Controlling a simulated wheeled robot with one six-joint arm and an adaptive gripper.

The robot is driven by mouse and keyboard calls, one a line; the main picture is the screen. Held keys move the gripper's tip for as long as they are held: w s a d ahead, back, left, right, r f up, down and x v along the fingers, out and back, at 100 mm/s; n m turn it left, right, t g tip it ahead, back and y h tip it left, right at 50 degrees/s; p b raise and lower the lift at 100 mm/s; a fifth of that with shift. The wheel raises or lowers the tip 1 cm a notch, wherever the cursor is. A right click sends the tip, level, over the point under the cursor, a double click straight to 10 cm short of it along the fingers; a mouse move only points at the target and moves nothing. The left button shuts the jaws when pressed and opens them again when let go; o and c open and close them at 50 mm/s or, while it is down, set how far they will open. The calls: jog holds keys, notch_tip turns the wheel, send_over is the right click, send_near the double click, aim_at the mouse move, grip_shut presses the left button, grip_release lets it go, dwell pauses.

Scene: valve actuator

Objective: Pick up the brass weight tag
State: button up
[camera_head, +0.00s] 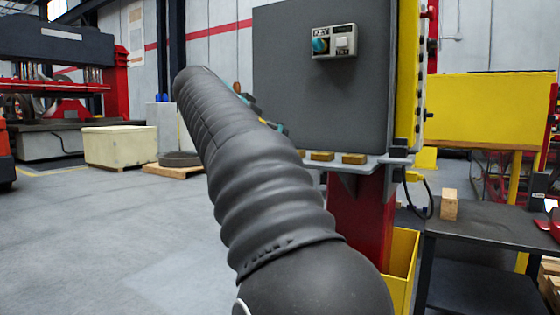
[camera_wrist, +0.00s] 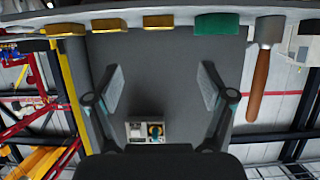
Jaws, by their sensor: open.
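Several brass-coloured blocks sit in a row on a narrow grey ledge (camera_head: 372,163) below the dark panel; one brass block (camera_head: 322,156) and another brass block (camera_head: 354,158) show right of my arm. In the upside-down wrist view, brass blocks (camera_wrist: 64,28), (camera_wrist: 109,25) and (camera_wrist: 158,21) line the ledge at the top, with a green block (camera_wrist: 217,23) beside them. I cannot tell which is the weight tag. My gripper (camera_wrist: 161,72) is open and empty, its fingers facing the panel, apart from the blocks. My arm mostly hides the gripper in the head view.
The dark panel (camera_head: 310,95) carries a key-switch box (camera_head: 334,42). A dark side table (camera_head: 480,225) with a wooden block (camera_head: 450,204) stands right.

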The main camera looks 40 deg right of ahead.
jog(key=x, duration=1.3)
jog(key=shift+d+f, duration=0.15)
jog(key=shift+d, duration=0.1)
jog(key=c, duration=1.3)
